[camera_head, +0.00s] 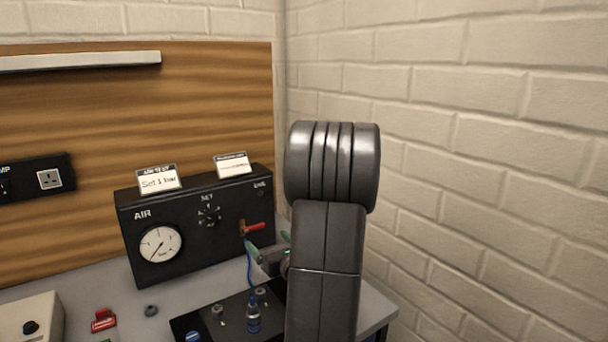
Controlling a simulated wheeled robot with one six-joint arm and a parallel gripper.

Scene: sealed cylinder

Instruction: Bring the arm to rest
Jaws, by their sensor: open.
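My arm stands upright in the right half of the head view, its dark grey links in front of the bench corner. My gripper (268,246) shows partly at the left edge of the arm, with two green-tipped fingers apart and nothing seen between them. The rest of it is hidden behind my arm. It appears just right of the blue hose (249,270) and below the red valve lever (255,227) on the black AIR box (190,255). I cannot tell whether it touches either.
A small blue cylinder (253,318) stands on a black plate (185,328) on the grey bench (90,277). A red part (103,320) and a beige box (28,318) are at left. A brick wall (480,150) rises close on the right.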

